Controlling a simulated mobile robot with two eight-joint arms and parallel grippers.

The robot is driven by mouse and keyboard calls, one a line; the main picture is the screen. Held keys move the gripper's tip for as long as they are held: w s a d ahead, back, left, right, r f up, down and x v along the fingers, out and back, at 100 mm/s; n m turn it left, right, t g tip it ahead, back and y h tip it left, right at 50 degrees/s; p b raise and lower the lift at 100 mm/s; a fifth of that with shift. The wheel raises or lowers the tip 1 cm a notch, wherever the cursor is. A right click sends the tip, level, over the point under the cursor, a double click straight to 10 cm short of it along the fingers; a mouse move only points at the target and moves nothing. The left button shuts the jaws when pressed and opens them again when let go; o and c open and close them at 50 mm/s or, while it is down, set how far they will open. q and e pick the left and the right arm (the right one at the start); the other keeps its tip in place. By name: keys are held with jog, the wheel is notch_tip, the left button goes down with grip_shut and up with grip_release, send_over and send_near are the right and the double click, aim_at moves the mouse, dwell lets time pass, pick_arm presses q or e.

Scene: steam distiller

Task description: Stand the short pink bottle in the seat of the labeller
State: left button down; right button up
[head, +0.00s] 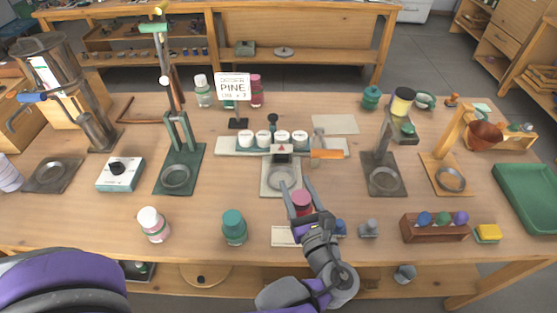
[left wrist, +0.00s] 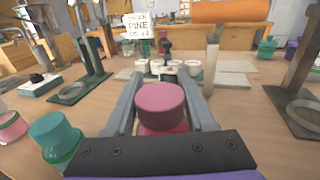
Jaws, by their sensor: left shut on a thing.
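The short pink bottle (head: 301,197) has a dull pink cap and a red body; it fills the middle of the left wrist view (left wrist: 161,104). My left gripper (head: 296,187) is shut on it, one finger on each side. The bottle looks upright. The labeller (head: 268,189) appears to be the pale stand at the table's middle, with a round seat (head: 282,175), a red triangle mark and an orange handle (head: 327,154). The bottle is just in front and to the right of the seat, apart from it. In the left wrist view the bottle hides the seat. My right gripper is not seen.
A teal bottle (head: 234,228) and a white-capped bottle (head: 153,225) stand at the front left. A green stand (head: 180,158) and a dark stand (head: 383,178) flank the labeller. A ball rack (head: 435,231) is at the right. White-lidded jars (head: 264,139) sit behind.

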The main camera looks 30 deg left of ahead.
pick_arm(q)
jog(key=shift+f+b+x, duration=0.3)
jog(key=shift+f+x, duration=0.3)
jog(key=shift+x, duration=1.95)
jog(key=shift+f+b+x, duration=0.35)
jog(key=shift+f+x, duration=0.2)
jog(key=shift+x, duration=2.05)
jog(key=shift+f+b+x, duration=0.3)
jog(key=shift+f+x, duration=0.3)
jog(key=shift+x, duration=1.95)
jog(key=shift+f, duration=0.1)
jog(key=shift+f, duration=0.15)
jog(key=shift+c, duration=1.2)
grip_release()
